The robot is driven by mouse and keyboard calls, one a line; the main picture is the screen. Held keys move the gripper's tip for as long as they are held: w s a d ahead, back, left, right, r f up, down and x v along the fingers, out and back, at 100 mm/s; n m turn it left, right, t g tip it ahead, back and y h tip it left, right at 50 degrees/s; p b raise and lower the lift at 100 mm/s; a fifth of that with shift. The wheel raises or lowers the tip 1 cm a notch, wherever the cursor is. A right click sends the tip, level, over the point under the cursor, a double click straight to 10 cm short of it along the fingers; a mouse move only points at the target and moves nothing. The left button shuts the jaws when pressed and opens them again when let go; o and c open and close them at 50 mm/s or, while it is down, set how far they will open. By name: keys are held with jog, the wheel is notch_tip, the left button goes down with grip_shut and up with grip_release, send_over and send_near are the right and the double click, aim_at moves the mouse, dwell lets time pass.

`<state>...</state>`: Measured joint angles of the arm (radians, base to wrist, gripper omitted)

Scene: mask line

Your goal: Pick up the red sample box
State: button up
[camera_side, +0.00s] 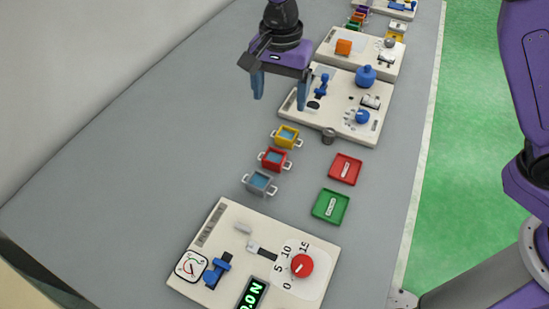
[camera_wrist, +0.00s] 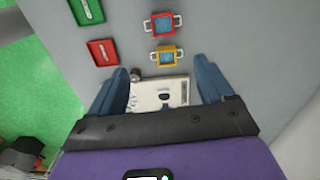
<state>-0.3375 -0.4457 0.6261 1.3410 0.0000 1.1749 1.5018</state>
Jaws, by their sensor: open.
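The red sample box (camera_side: 273,158) is a small red bin with pale handles on two sides and blue contents. It stands on the grey table between a yellow box (camera_side: 286,136) and a grey box (camera_side: 260,184). In the wrist view the red sample box (camera_wrist: 160,24) is at the top, beyond the yellow box (camera_wrist: 165,54). My gripper (camera_side: 280,103) is open and empty, raised above the table on the far side of the yellow box. Its two blue fingers point down, and the gripper also shows in the wrist view (camera_wrist: 158,75).
A red tray (camera_side: 345,168) and a green tray (camera_side: 330,206) lie to the right of the boxes. A white panel (camera_side: 225,232) with a red dial is at the front. Another panel (camera_side: 340,108) with blue parts stands behind. The table left of the boxes is clear.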

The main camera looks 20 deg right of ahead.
send_over(276, 153)
notch_tip(276, 153, down, 12)
jog(key=shift+d, duration=0.15)
jog(key=shift+a+f, duration=0.2)
jog(key=shift+f, duration=2.6)
jog(key=c, duration=1.1)
jog(key=shift+c, duration=0.2)
